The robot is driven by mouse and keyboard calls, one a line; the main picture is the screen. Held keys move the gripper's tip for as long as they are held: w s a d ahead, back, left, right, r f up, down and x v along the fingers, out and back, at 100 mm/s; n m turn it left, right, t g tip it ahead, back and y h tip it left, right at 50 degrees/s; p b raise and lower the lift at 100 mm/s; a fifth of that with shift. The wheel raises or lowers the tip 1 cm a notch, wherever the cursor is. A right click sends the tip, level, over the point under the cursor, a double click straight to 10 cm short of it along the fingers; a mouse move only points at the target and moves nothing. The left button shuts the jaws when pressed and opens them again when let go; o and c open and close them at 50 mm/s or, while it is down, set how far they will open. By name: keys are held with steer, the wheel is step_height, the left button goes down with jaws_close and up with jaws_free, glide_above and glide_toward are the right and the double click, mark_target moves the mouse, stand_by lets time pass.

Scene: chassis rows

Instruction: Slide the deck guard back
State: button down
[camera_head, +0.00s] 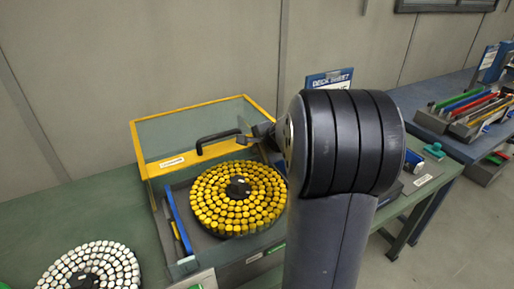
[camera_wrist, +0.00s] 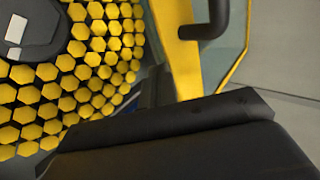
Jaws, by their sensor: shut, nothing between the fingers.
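The deck guard (camera_head: 165,167) is a yellow-framed clear cover at the back of a grey deck box, with a pale label on its front bar. Its black handle (camera_head: 205,143) stands on that bar; part of the handle also shows in the wrist view (camera_wrist: 207,28). My gripper (camera_head: 246,131) is shut and empty, close to the right end of the handle. I cannot tell whether it touches the handle. Uncovered in front of the guard is a round rack of yellow-capped vials (camera_head: 215,205), also in the wrist view (camera_wrist: 85,75). My arm hides the deck's right side.
A blue bar (camera_head: 178,220) lies along the deck's left side. A round rack of white caps (camera_head: 92,268) sits at front left on the green bench (camera_head: 40,225). A blue sign (camera_head: 330,77) stands behind. A second bench (camera_head: 440,150) with coloured trays is at right.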

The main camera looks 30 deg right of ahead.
mark_target(245, 134)
steer(key=w+p, duration=0.3)
steer(key=w, duration=0.5)
